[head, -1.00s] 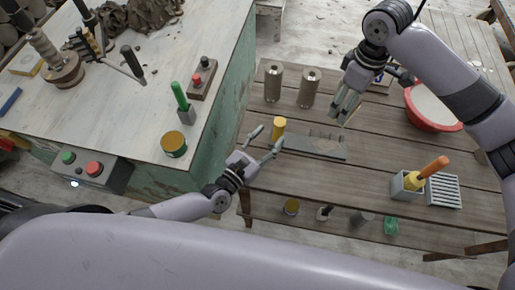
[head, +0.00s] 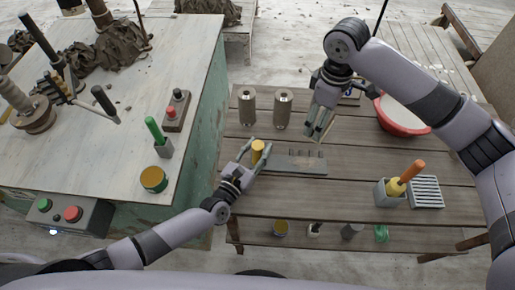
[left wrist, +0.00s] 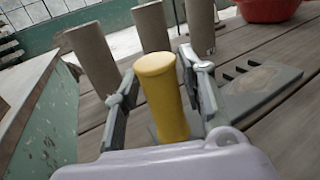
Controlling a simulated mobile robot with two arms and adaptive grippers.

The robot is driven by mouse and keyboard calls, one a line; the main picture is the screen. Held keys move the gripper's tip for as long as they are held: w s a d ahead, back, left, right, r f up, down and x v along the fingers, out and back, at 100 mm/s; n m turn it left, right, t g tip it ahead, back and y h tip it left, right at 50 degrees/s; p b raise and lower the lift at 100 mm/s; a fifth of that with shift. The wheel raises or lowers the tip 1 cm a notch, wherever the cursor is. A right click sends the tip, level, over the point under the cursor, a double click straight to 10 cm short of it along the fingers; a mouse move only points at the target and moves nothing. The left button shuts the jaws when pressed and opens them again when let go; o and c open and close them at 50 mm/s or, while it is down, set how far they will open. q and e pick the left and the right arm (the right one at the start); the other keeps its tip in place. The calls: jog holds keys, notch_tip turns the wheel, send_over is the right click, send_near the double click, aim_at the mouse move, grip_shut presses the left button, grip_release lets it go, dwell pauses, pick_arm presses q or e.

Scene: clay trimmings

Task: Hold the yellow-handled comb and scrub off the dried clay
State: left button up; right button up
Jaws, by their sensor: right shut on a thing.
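The comb (head: 300,168) is a flat grey plate with slots, lying on the slatted table, with an upright yellow handle (head: 258,150) at its left end. In the left wrist view the handle (left wrist: 162,98) stands between the fingers, and a brownish clay patch (left wrist: 262,82) shows on the plate beyond. My left gripper (head: 257,154) is open, its fingers on either side of the handle; contact is not clear. My right gripper (head: 319,132) hangs above the comb's far side, shut on a thin thing mostly hidden by its fingers.
A red basin (head: 403,118) is at the back right. A grey pot (head: 386,193) with an orange-handled tool (head: 410,172) stands beside a ribbed rack (head: 427,191). A green-sided bench (head: 203,130) borders the left.

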pick_arm(q)
grip_shut()
dwell(1.0)
